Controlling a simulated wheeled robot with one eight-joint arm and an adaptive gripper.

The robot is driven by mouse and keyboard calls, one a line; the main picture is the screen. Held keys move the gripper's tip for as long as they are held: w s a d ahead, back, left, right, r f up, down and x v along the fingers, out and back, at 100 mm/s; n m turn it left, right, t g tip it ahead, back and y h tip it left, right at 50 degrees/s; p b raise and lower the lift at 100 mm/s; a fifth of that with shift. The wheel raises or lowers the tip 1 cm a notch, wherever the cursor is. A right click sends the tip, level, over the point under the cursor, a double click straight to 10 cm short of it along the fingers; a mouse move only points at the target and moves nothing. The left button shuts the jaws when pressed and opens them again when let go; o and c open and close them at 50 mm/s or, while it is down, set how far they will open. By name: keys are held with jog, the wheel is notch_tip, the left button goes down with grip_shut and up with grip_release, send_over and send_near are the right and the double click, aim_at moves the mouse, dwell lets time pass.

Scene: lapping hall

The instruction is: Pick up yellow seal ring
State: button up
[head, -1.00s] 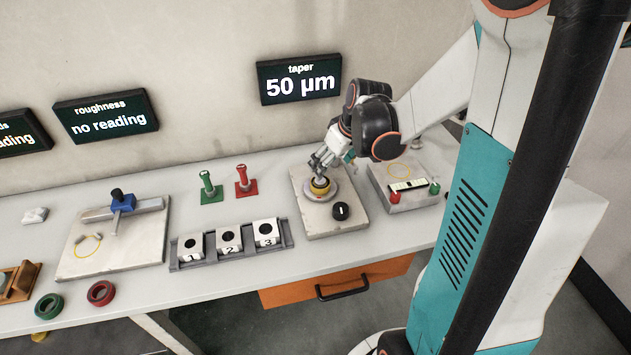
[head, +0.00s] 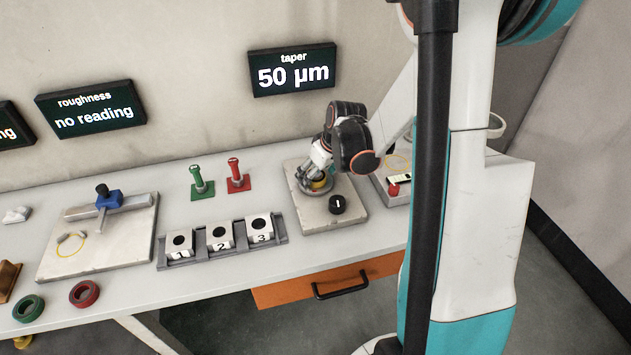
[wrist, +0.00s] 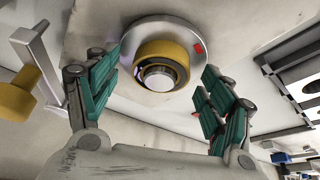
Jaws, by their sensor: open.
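The yellow seal ring (head: 320,184) is on a round metal disc on the pale plate (head: 345,219) below the taper screen. In the wrist view the ring (wrist: 178,52) sits around a shiny round post on the disc (wrist: 131,38). My gripper (head: 314,174) is at the ring and partly hides it in the head view. In the wrist view my gripper (wrist: 160,78) is open, with a green-padded finger on each side of the ring and visible gaps. The ring is not held.
A black knob (head: 338,204) stands on the same plate. Numbered blocks in a rack (head: 203,256) and green (head: 201,183) and red (head: 237,178) posts are to the left. A yellow part on a grey bracket (wrist: 18,93) shows in the wrist view.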

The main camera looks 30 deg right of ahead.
jog(key=shift+r, duration=0.1)
jog(key=shift+c, duration=0.5)
jog(key=c, duration=1.2)
jog(key=shift+o, duration=0.2)
jog(key=shift+r, duration=0.1)
